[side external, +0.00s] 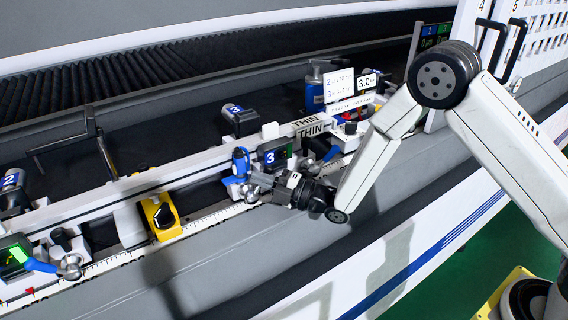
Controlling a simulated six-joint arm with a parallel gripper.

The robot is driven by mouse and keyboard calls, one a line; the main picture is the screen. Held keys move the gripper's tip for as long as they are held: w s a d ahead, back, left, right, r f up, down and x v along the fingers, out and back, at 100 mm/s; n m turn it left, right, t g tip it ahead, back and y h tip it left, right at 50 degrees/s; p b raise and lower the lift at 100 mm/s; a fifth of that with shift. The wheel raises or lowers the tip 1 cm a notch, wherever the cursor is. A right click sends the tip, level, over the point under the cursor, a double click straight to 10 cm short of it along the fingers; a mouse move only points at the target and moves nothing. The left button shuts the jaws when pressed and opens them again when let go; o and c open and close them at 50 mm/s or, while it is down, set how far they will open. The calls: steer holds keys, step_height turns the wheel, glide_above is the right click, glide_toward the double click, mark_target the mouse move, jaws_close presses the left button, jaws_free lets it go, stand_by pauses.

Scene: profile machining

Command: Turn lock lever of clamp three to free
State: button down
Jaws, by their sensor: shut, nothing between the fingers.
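Clamp three is the unit with a small dark display marked 3 (272,156), at the centre of the side external view. A blue lever (240,163) stands roughly upright at its left side. My gripper (254,184) is at the front of clamp three, just right of and below the blue lever. It is shut with nothing held. Its fingertips are small and partly lost against the clamp, so I cannot tell whether they touch the lever. A round metal knob (250,195) shows just below the fingertips.
Another clamp with a blue lever (40,266) and a lit green display is at the lower left. A yellow block with a black knob (161,217) sits between the clamps. A white rail labelled THIN (200,164) runs behind. White signs (340,82) stand at the back right.

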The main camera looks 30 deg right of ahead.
steer(key=shift+s+a+r, duration=0.1)
steer(key=shift+a+r, duration=0.65)
steer(key=shift+a, duration=0.3)
steer(key=s+d+f, duration=0.3)
steer(key=s+d, duration=0.2)
steer(key=s, duration=0.2)
steer(key=shift+s+d+f, duration=0.15)
steer(key=shift+s+f, duration=0.2)
steer(key=shift+f, duration=0.05)
steer(key=shift+w+d, duration=0.1)
steer(key=m+h, duration=0.1)
steer(key=w+d+m+h, duration=0.1)
steer(key=shift+w+d+r+m+g, duration=0.1)
steer(key=shift+d+m+g, duration=0.2)
steer(key=d+m+g+h, duration=0.2)
steer(key=d+m+h, duration=0.3)
steer(key=shift+d+m, duration=0.1)
steer(key=shift+m, duration=0.3)
steer(key=s+d+r+m+g+h, duration=0.1)
steer(key=s+d+m+g+h, duration=0.1)
steer(key=s+d+m+g, duration=0.2)
steer(key=s+d+m+g+h, duration=0.3)
steer(key=s+d+m+g, duration=0.2)
steer(key=s+m, duration=0.6)
steer(key=shift+s+d+r+g, duration=0.3)
steer(key=shift+s+g, duration=0.3)
steer(key=shift+s, duration=0.65)
